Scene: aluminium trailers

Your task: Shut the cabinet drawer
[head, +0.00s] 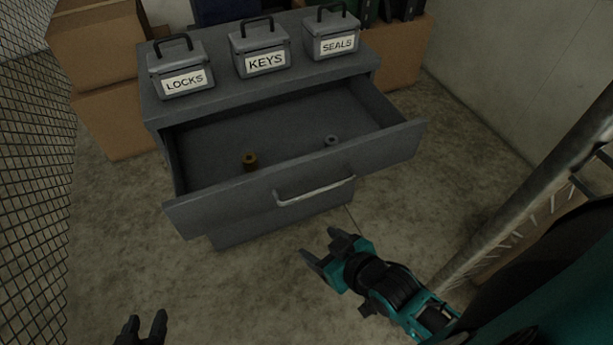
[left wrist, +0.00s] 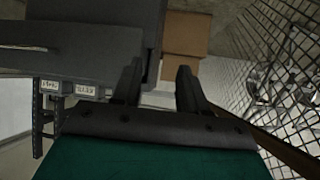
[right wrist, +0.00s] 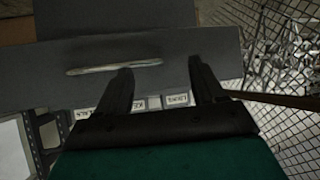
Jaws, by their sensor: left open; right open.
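The grey cabinet (head: 155,112) stands ahead with its top drawer (head: 235,198) pulled out toward me. The drawer front carries a pale bar handle (head: 314,191).
Three grey boxes labelled LOCKS (head: 182,72), KEYS (head: 261,50) and SEALS (head: 332,35) stand on the cabinet top. Cardboard boxes (head: 105,90) are stacked behind left. Wire mesh (head: 30,170) borders the left, and a metal pole (head: 530,190) slants at right. Floor before the drawer is clear.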

